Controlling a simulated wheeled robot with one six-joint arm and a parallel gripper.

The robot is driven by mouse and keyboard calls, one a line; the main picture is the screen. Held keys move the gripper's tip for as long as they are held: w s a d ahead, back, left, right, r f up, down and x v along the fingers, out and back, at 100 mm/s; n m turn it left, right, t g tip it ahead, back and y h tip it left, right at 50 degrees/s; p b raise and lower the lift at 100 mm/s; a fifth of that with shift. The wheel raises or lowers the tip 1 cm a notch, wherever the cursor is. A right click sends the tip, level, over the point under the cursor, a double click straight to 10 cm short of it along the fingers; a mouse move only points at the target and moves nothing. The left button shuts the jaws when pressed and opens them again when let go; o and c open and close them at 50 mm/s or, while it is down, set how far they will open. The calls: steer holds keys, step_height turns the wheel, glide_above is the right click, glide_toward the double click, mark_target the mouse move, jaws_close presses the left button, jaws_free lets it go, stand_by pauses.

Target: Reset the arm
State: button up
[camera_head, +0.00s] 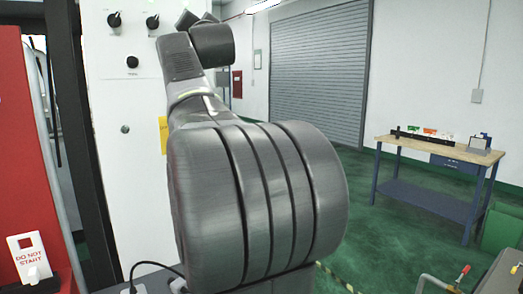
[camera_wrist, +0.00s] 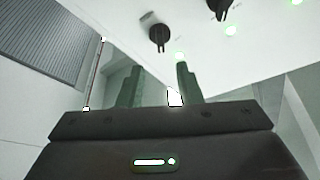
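My arm fills the middle of the head view, with its large grey rounded link in front and a thinner part reaching up towards a white panel (camera_head: 107,95). My gripper (camera_wrist: 158,70) shows in the wrist view with its two dark fingers apart and nothing visible between them. It points towards the white panel, which also shows there (camera_wrist: 270,45) with black knobs. One black knob (camera_wrist: 160,37) lies just above the fingers in the picture. I cannot tell how far the fingertips are from it. In the head view my gripper cannot be made out.
A red cabinet (camera_head: 22,150) with a "DO NOT START" tag (camera_head: 27,250) stands close on the left. A workbench (camera_head: 440,150) with small items stands at the right, before a grey roller shutter (camera_head: 320,75). Green floor (camera_head: 365,225) is open between my arm and the bench.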

steer(key=w+a+r+n+p, duration=0.1)
steer(key=w+a+r+p, duration=0.1)
steer(key=w+p, duration=0.5)
steer(key=shift+w+a+r+p, duration=0.2)
steer(key=shift+a+r+p, duration=0.1)
steer(key=shift+r+p, duration=0.4)
steer(key=shift+r+p, duration=0.1)
steer(key=shift+p, duration=0.25)
steer(key=n+y+p, duration=0.1)
steer(key=p, duration=0.2)
steer(key=shift+s+n, duration=0.15)
steer(key=shift+n, duration=0.25)
steer(key=n+y, duration=0.1)
steer(key=n, duration=0.1)
steer(key=s+n+g+y, duration=0.1)
steer(key=n, duration=0.1)
steer(key=f+n+y+p, duration=0.1)
steer(key=n, duration=0.1)
steer(key=shift+s+d+f+g, duration=0.1)
steer(key=shift+s+d+g, duration=0.2)
